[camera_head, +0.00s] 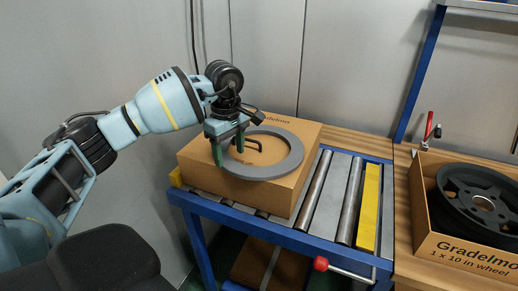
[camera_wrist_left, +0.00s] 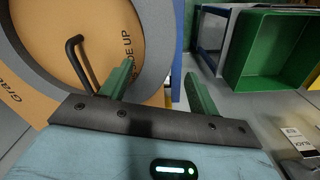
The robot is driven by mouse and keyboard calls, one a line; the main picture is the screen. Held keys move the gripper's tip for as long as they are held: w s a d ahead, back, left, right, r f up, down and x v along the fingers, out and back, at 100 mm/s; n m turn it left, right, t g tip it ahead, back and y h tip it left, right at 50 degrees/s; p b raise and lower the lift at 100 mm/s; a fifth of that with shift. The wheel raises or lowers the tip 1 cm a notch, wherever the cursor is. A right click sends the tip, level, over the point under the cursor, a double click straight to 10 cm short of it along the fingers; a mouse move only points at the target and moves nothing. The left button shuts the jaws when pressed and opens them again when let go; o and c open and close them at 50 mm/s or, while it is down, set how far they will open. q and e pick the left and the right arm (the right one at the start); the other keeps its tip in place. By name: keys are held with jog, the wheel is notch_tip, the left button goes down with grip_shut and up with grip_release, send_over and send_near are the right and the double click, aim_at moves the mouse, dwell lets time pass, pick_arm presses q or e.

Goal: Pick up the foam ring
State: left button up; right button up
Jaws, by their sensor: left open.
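The foam ring (camera_head: 268,171) is a flat grey ring. It lies flat on top of a closed cardboard box (camera_head: 288,132) on the roller conveyor. My left gripper (camera_head: 228,156) points down at the ring's left side, its green fingers apart with nothing gripped. In the left wrist view the band of the ring (camera_wrist_left: 155,30) shows beyond and between the open fingers (camera_wrist_left: 158,68). I cannot tell whether the fingertips touch the ring or the box. A black bent bar (camera_wrist_left: 75,60) shows beside one finger, in front of the ring's opening. My right gripper is not in view.
The blue-framed conveyor has bare rollers (camera_head: 316,190) and a yellow strip (camera_head: 369,208) right of the box. An open carton (camera_head: 470,255) with a black wheel (camera_head: 480,193) stands on the wooden surface at right. A wall is close behind. The left wrist view shows a green bin (camera_wrist_left: 270,50).

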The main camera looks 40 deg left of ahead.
aim_at(232, 165)
pick_arm(q)
jog(key=shift+w+f, duration=0.1)
jog(key=shift+f, duration=1.6)
jog(key=c, duration=0.9)
jog(key=shift+c, duration=0.8)
jog(key=shift+r, duration=0.5)
jog(key=r, duration=0.2)
jog(key=shift+d+r, duration=0.3)
jog(key=s+d+r+b, duration=0.1)
jog(key=s+d, duration=0.8)
jog(key=d, duration=0.3)
jog(key=shift+s+d+r, duration=0.2)
